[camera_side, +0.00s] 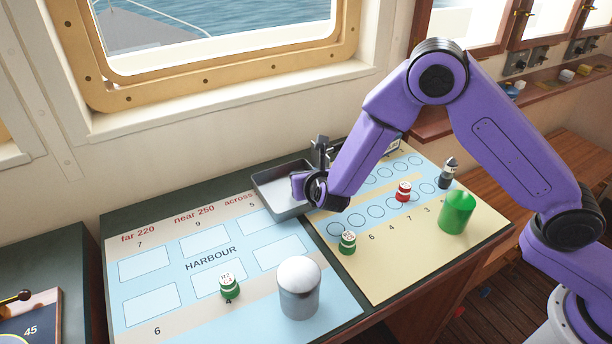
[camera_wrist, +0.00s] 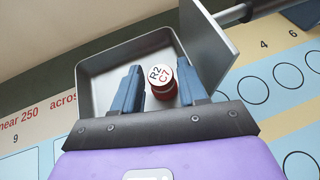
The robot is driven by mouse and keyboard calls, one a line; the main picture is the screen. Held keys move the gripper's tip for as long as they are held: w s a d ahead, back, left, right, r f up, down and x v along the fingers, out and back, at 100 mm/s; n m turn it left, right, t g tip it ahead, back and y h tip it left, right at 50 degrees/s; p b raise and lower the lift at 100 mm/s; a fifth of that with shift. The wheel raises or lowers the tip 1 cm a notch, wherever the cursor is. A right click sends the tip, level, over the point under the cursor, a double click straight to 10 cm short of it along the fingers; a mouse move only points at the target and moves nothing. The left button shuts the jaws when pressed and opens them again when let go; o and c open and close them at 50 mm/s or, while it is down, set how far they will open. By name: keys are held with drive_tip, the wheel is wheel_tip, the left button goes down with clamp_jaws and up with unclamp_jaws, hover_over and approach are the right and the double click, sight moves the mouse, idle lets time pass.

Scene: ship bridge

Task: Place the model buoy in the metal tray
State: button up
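The metal tray (camera_side: 262,194) is a shallow grey box at the back of the table. It also shows in the wrist view (camera_wrist: 93,88). My gripper (camera_side: 298,186) is low over the tray's right part. In the wrist view, my gripper (camera_wrist: 161,82) has its two blue fingers on either side of a small red buoy (camera_wrist: 165,91). The buoy has a white top marked R2 C7, and the tray surrounds it in that view. I cannot tell whether the fingers press on it or whether it rests on the tray floor. In the side view this buoy is hidden.
A large green buoy (camera_side: 456,213) and a silver domed cylinder (camera_side: 298,289) stand at the front. Small green pieces (camera_side: 348,243), another red piece (camera_side: 403,191) and a dark piece (camera_side: 448,176) stand on the chart boards. A window wall is behind the tray.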

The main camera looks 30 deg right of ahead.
drive_tip(key=shift+r, duration=0.1)
drive_tip(key=shift+s+a+r, duration=0.1)
drive_tip(key=shift+s+r, duration=0.05)
drive_tip(key=v, duration=1.1)
drive_tip(key=shift+s, duration=0.35)
drive_tip(key=shift+r, duration=0.1)
drive_tip(key=s+d+r+m+g+h, duration=0.1)
drive_tip(key=s+d+r+m+g, duration=0.15)
drive_tip(key=s+d+m, duration=0.35)
drive_tip(key=s+d+r+m+g+h, duration=0.1)
drive_tip(key=s+d+m+g, duration=0.3)
drive_tip(key=d, duration=0.4)
drive_tip(key=s+d+r+m+g+y, duration=0.1)
drive_tip(key=s+d+m+g+y, duration=0.1)
drive_tip(key=s+m, duration=0.3)
drive_tip(key=s+d+r+m+g+y, duration=0.1)
drive_tip(key=s+d+m+g+y, duration=0.2)
drive_tip(key=s, duration=1.1)
drive_tip(key=m, duration=0.2)
drive_tip(key=shift+s+d+m, duration=0.25)
drive_tip(key=shift+d+m, duration=0.05)
